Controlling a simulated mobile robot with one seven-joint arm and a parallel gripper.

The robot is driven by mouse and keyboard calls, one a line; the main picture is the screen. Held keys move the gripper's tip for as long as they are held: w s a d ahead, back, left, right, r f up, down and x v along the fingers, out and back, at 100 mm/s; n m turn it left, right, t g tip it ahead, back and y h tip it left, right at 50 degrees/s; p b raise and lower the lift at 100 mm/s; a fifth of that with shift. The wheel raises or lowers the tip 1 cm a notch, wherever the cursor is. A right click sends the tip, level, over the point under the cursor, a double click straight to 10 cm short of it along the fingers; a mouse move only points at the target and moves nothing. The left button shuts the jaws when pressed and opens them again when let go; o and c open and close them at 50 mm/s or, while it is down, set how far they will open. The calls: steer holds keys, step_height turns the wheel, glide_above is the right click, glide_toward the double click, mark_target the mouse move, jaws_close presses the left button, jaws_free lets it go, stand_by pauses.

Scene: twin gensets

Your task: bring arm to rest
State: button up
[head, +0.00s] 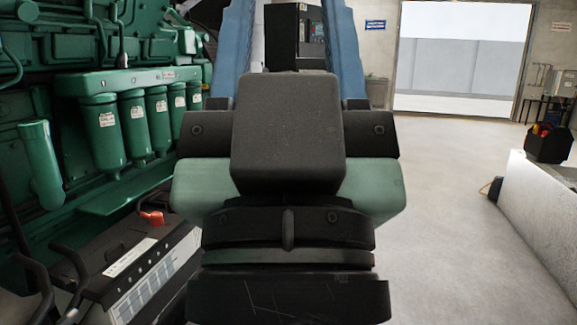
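My gripper (289,40) fills the middle of the head view, close to the camera. Its dark body and pale green housing are seen from behind. Two blue fingers point up and away, one on each side, with a wide gap between them. I see the background through the gap and nothing held there. The fingertips run to or past the top edge, so their very ends are not clearly seen.
A green genset engine (60,60) with several green filters (133,125) stands close on the left. A battery (150,265) with a red terminal cap sits below it. Grey floor (450,220) is clear toward the doorway (463,65).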

step_height(320, 180, up, 19)
steer(key=p, duration=1.6)
steer(key=shift+p, duration=0.3)
